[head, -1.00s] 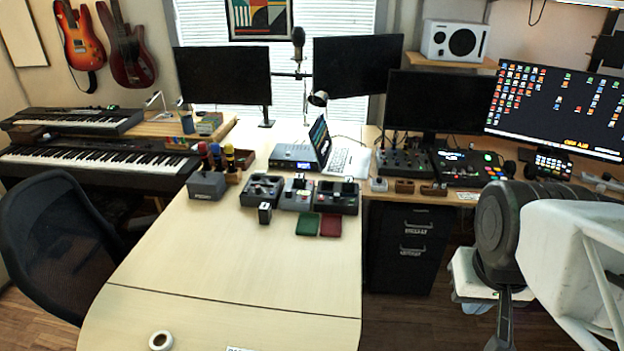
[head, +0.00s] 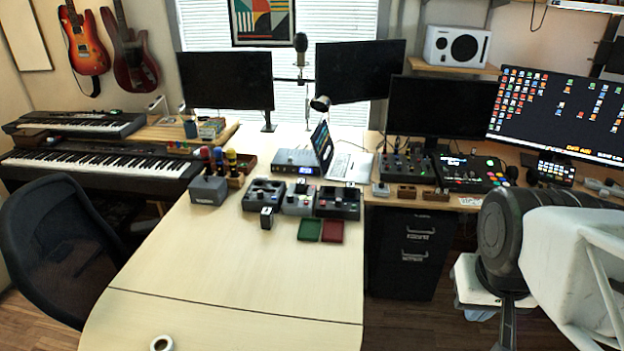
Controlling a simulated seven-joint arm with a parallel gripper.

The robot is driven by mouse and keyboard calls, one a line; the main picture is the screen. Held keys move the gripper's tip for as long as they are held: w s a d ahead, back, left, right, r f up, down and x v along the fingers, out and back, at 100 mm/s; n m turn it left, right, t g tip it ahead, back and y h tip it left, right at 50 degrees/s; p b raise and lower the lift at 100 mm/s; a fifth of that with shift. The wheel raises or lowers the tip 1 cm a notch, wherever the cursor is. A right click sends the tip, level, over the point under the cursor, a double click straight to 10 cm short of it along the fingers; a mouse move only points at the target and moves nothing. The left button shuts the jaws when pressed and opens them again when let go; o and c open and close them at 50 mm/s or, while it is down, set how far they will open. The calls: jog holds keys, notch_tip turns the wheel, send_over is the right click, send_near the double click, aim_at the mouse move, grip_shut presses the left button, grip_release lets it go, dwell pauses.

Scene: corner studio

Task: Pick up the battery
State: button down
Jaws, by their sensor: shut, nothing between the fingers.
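A small dark block that looks like the battery (head: 267,218) stands upright on the pale desk (head: 230,265), with a light patch on its top. It is just in front of a row of dark charger-like units, the left one (head: 263,194), the grey middle one (head: 299,198) and the right one (head: 338,202). Small blocks sit in or on these units. Part of my arm (head: 507,240) shows at the right edge, well away from the block and beyond the desk's right side. I cannot make out my gripper's fingers in this view.
A green tray (head: 310,230) and a red tray (head: 332,231) lie right of the block. A grey box (head: 208,189) and bottles stand left, a laptop (head: 322,150) behind. A tape roll (head: 161,343) lies at the front. The desk between is clear.

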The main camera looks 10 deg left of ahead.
jog(key=c, duration=1.8)
grip_release()
jog(key=o, duration=1.7)
